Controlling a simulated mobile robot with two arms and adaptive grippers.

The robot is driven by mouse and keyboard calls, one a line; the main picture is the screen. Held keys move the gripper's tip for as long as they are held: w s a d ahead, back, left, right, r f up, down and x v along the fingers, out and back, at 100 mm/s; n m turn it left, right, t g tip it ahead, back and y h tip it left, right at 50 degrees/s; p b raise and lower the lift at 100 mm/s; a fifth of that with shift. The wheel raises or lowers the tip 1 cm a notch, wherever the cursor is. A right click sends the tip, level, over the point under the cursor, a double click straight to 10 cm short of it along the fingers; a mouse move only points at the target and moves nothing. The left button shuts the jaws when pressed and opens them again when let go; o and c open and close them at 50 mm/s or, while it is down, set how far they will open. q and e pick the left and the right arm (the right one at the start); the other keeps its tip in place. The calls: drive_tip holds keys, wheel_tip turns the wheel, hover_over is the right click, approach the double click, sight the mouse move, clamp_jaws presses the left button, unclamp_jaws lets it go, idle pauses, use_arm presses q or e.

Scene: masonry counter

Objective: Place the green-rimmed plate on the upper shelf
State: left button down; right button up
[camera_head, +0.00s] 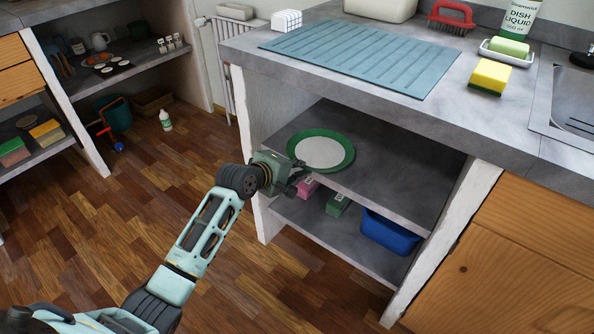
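The green-rimmed plate (321,151) has a white centre and is level at the upper shelf (398,178) of the counter, near its left front part. It looks to be resting on the shelf, though a small gap under it cannot be ruled out. My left gripper (297,177) is at the plate's near left edge, in front of the shelf opening. Its fingers are small and dark here, so I cannot tell whether they grip the rim or are apart. My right gripper is not in view.
The lower shelf (330,228) holds a pink box (307,188), a green box (337,204) and a blue bin (389,233). The upper shelf is clear right of the plate. The countertop above has a blue drying mat (362,55). A white post (440,245) bounds the opening on the right.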

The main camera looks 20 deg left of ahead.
use_arm(q)
drive_tip(key=shift+f, duration=0.25)
drive_tip(key=c, duration=2.4)
unclamp_jaws()
drive_tip(key=shift+f, duration=0.1)
drive_tip(key=o, duration=0.4)
